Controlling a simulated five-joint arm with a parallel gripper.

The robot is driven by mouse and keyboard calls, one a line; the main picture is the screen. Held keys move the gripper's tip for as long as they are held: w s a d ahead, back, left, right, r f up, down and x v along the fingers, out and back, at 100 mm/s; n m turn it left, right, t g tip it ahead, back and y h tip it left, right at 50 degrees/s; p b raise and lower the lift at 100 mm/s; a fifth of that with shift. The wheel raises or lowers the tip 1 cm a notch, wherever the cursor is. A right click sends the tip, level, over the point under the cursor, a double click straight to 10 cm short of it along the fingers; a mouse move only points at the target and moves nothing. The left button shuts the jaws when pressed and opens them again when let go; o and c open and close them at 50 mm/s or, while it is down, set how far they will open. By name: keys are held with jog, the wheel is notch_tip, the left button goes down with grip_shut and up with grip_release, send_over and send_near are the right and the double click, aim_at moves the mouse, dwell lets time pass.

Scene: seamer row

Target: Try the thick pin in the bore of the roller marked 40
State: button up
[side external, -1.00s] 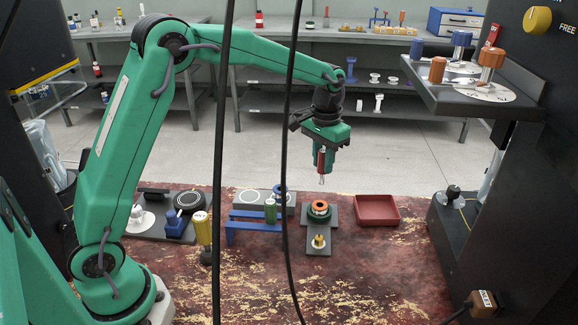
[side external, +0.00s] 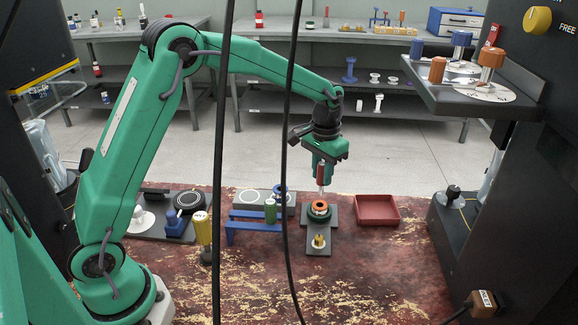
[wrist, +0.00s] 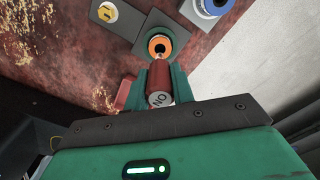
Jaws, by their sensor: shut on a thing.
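My gripper (side external: 322,170) is shut on the red handle of a pin (side external: 320,176). In the wrist view the handle (wrist: 160,80) sits between the green jaws, its near end lettered "NO". The pin hangs roughly upright, its thin metal tip down, just above the orange roller (side external: 319,205). The roller stands on a green seat on a grey plate. In the wrist view the tip overlaps the roller's dark bore (wrist: 159,46); I cannot tell whether it has entered. No 40 mark is readable. A blue ring-shaped roller (side external: 280,189) sits on another grey plate, also in the wrist view (wrist: 212,5).
A brass piece (side external: 319,241) is on the roller's plate, nearer the front. A blue stand (side external: 243,238) with a green cylinder (side external: 270,211) is left. A red tray (side external: 377,211) lies right. Black cables hang before the camera.

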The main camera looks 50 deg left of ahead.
aim_at(321, 195)
jog(key=shift+f, duration=1.35)
jog(key=shift+f, duration=1.55)
dwell(2.7)
jog(key=shift+r, duration=0.25)
dwell(0.3)
jog(key=shift+r, duration=1.05)
jog(key=shift+r, duration=0.35)
jog(key=shift+r, duration=0.7)
jog(key=shift+r, duration=0.15)
